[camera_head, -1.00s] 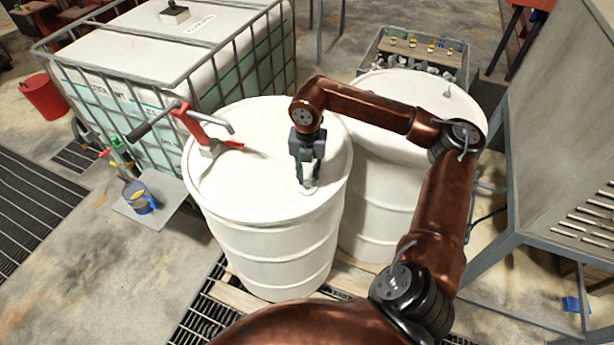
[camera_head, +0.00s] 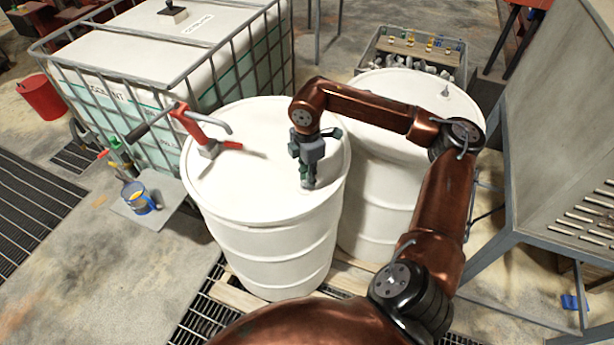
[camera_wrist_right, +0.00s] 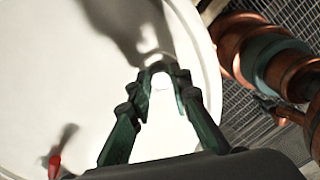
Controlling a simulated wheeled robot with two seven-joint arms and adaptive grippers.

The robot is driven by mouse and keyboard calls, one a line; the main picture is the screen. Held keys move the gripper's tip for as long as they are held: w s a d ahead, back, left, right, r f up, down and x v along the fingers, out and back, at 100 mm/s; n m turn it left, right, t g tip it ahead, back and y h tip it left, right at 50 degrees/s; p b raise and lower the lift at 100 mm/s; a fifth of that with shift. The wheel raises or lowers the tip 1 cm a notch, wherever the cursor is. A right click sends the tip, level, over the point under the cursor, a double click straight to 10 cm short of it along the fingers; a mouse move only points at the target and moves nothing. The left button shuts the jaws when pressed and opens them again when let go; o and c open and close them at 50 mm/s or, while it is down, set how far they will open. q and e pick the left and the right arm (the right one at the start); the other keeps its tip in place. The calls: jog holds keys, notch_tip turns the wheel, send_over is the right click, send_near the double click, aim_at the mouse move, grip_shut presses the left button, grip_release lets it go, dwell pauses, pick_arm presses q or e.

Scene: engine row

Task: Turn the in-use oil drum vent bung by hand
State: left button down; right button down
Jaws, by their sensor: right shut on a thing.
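The in-use oil drum (camera_head: 265,190) is the white drum with a red hand pump (camera_head: 192,127) on its lid. My right gripper (camera_head: 308,183) points down at the right part of that lid, its fingertips at the lid surface. In the right wrist view the gripper (camera_wrist_right: 162,78) is shut on a small white vent bung (camera_wrist_right: 160,80), which is mostly hidden between the fingertips. In the head view the fingers cover the bung. My left gripper is not in view.
A second white drum (camera_head: 385,200) stands close on the right. A blue-handled jug (camera_head: 138,198) sits on a small shelf at the left. A grey metal bench (camera_head: 545,130) is at the right.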

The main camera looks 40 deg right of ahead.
jog(key=m, duration=0.2)
jog(key=shift+w+r+m, duration=0.1)
jog(key=shift+r+m, duration=0.15)
jog(key=shift+m, duration=0.15)
jog(key=shift+r+m+p, duration=0.15)
jog(key=shift+m+p, duration=0.45)
jog(key=shift+m, duration=0.1)
jog(key=m+p, duration=0.2)
jog(key=p, duration=0.5)
jog(key=m+p, duration=0.3)
jog(key=p, duration=0.5)
jog(key=m+p, duration=0.2)
jog(key=p, duration=0.6)
jog(key=shift+a, duration=0.25)
jog(key=shift+f+m+p, duration=0.2)
jog(key=shift+m+p, duration=0.6)
jog(key=shift+m, duration=1.6)
jog(key=shift+d, duration=0.1)
jog(key=c, duration=1.8)
grip_release()
jog(key=shift+f, duration=0.15)
jog(key=shift+o, duration=0.2)
jog(key=shift+s, duration=0.2)
